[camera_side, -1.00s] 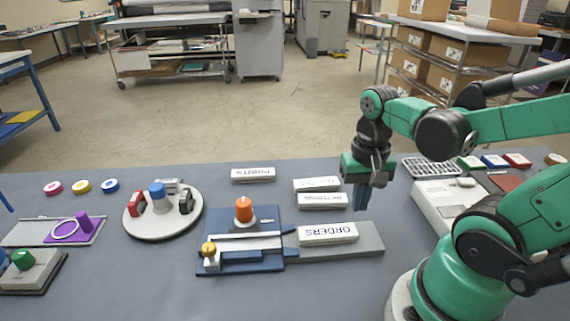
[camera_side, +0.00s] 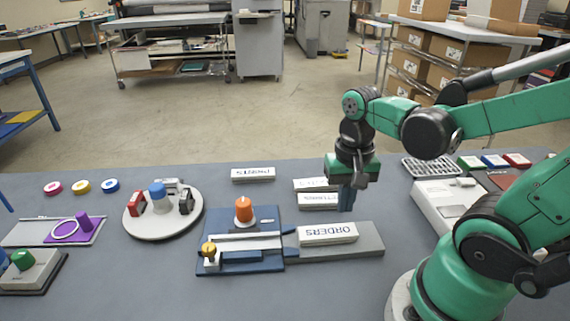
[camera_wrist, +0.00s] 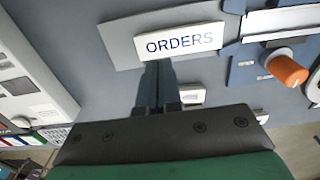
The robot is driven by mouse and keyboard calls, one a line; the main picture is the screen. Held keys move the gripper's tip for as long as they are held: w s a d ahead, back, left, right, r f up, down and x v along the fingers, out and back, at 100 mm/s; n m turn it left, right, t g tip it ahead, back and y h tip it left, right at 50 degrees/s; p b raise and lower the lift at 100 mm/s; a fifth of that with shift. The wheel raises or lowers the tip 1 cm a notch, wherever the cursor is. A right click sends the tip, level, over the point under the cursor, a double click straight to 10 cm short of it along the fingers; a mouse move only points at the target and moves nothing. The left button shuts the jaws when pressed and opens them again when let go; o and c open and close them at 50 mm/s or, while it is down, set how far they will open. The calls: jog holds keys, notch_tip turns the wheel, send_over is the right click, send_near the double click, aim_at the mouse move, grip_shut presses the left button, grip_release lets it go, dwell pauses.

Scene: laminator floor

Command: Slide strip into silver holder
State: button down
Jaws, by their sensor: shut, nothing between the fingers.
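A white strip marked ORDERS (camera_side: 340,231) lies flat on a grey plate (camera_side: 365,245) at the right of a blue fixture (camera_side: 270,266). A long silver bar (camera_side: 240,243), which looks like the silver holder, runs along the fixture, left of the strip. In the wrist view the strip (camera_wrist: 205,37) lies just ahead of my fingertips, with the silver bar (camera_wrist: 285,20) to its right. My gripper (camera_side: 346,208) is shut and empty, pointing down near the strip's right end, behind it in the side view. I cannot tell whether the fingertips touch the strip.
An orange knob (camera_side: 244,210) and a small yellow knob (camera_side: 208,248) rise from the blue fixture. More white strips (camera_side: 253,175) lie behind. A round tray (camera_side: 147,222) stands left, a pale machine (camera_side: 447,203) right. The front middle of the table is clear.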

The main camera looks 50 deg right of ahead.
aim_at(299, 233)
jog(key=shift+w+a, duration=0.9)
jog(key=shift+w, duration=0.1)
jog(key=shift+w+a, duration=0.75)
jog(key=shift+a, duration=0.1)
jog(key=shift+w+a, duration=0.1)
jog(key=shift+w, duration=0.05)
jog(key=shift+w+a, duration=0.75)
jog(key=shift+a, duration=0.05)
jog(key=shift+w+a, duration=0.1)
dwell(0.4)
jog(key=shift+w+a, duration=0.8)
jog(key=shift+w, duration=0.1)
